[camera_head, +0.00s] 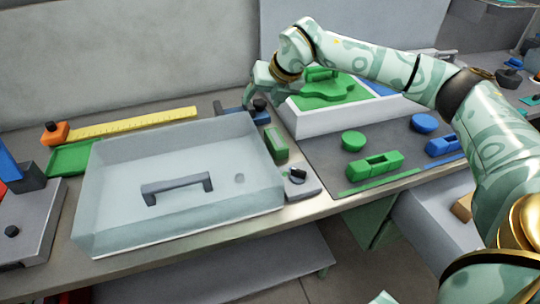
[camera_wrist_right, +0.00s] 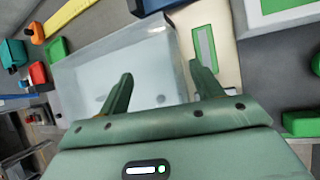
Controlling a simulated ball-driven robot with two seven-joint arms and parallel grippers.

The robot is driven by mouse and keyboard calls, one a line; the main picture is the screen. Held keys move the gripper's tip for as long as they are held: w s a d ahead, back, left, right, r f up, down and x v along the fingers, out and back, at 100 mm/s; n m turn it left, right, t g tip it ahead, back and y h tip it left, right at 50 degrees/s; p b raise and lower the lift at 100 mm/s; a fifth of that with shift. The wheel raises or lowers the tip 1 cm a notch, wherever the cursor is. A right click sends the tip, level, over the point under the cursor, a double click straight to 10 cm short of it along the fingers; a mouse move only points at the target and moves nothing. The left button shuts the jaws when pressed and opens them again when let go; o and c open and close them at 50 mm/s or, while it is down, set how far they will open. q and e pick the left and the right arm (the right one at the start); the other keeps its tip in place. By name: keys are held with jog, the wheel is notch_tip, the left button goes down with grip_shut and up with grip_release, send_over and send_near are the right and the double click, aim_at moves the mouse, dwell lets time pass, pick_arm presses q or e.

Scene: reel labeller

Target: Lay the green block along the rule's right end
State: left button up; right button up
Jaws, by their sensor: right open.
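The green block (camera_head: 276,144) lies on the bench just right of the clear box, with a paler strip along its top. It also shows in the right wrist view (camera_wrist_right: 205,48), beyond my right fingertip. The yellow rule (camera_head: 130,124) lies along the back of the bench, and its right end is near a blue fixture. Part of the rule shows in the wrist view (camera_wrist_right: 68,14). My right gripper (camera_head: 262,97) is open and empty, above and behind the green block near the blue fixture; its two fingers stand apart in the wrist view (camera_wrist_right: 161,72). My left gripper is not in view.
The clear box (camera_head: 110,205) with a grey handle fills the bench middle. An orange block (camera_head: 55,133) sits at the rule's left end. The blue fixture (camera_head: 232,111) has a black knob. A white tray (camera_head: 350,122) with green pieces stands right, behind a dark mat (camera_head: 330,168).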

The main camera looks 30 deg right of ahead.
jog(key=s+d+f+g+h, duration=0.2)
jog(key=s+d+f, duration=0.1)
jog(key=d, duration=0.1)
jog(key=n+b, duration=0.1)
jog(key=b, duration=0.3)
send_near(276, 138)
jog(key=x, duration=0.5)
jog(key=shift+a+r, duration=0.1)
jog(key=b+x, duration=0.2)
jog(key=x, duration=0.3)
jog(key=shift+f+b, duration=0.3)
jog(key=shift+f, duration=0.05)
jog(key=shift+w+f, duration=0.1)
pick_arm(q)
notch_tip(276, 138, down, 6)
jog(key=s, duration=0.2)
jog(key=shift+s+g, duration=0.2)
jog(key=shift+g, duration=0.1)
pick_arm(e)
jog(key=shift+r+h, duration=0.2)
jog(key=shift+h, duration=0.1)
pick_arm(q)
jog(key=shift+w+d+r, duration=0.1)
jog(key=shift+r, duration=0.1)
pick_arm(e)
jog(key=shift+f, duration=0.25)
jog(key=c, duration=1.3)
jog(key=shift+o, duration=0.2)
